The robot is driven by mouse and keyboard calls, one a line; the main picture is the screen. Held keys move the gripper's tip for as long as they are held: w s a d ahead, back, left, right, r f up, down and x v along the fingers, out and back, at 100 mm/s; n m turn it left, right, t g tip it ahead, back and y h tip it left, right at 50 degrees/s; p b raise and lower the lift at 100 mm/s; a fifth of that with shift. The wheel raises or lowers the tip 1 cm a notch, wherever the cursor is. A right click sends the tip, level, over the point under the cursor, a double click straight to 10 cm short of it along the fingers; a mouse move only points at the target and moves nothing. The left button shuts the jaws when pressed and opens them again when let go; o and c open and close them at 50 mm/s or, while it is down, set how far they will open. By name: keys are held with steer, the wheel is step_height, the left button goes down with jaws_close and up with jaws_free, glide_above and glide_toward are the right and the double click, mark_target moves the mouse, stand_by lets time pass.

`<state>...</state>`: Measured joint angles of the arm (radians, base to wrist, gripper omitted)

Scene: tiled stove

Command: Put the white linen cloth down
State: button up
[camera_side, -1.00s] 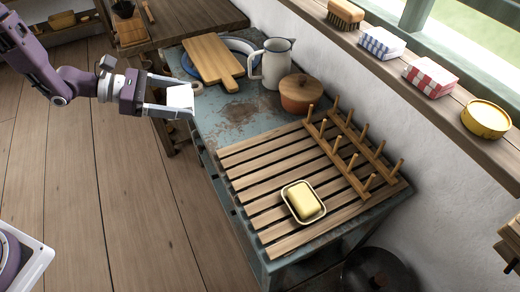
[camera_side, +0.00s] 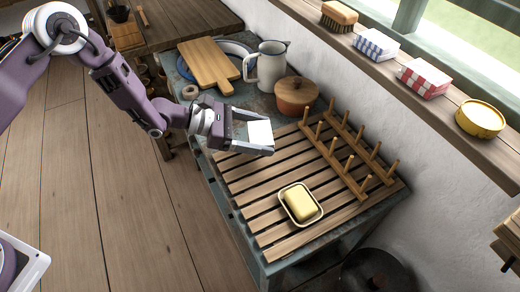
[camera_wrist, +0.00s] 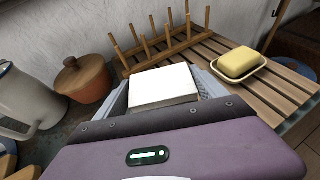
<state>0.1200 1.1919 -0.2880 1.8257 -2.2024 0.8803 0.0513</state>
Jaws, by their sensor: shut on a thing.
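The white linen cloth (camera_side: 260,133) is a small folded white block held between the fingers of my gripper (camera_side: 257,137). In the side view my gripper is over the left end of the wooden slatted rack, near the back. In the wrist view the cloth (camera_wrist: 164,84) sits between both fingers of my gripper (camera_wrist: 163,90), with slats beyond and to the right of it. The cloth appears to be above the slats; the exact gap is hard to judge.
The slatted rack (camera_side: 262,208) carries a butter dish (camera_side: 301,204) at the front and a peg rack (camera_side: 350,160) along the wall side. A lidded pot (camera_side: 295,96), a jug (camera_side: 270,66) and a cutting board (camera_side: 208,64) stand behind. The slats left of the butter dish are clear.

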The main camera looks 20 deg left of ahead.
step_height(320, 180, down, 5)
steer(key=shift+f, duration=0.15)
steer(key=shift+f, duration=0.2)
steer(key=o, duration=1.5)
steer(key=shift+c, duration=0.2)
steer(key=v, duration=0.7)
steer(key=shift+r, duration=0.1)
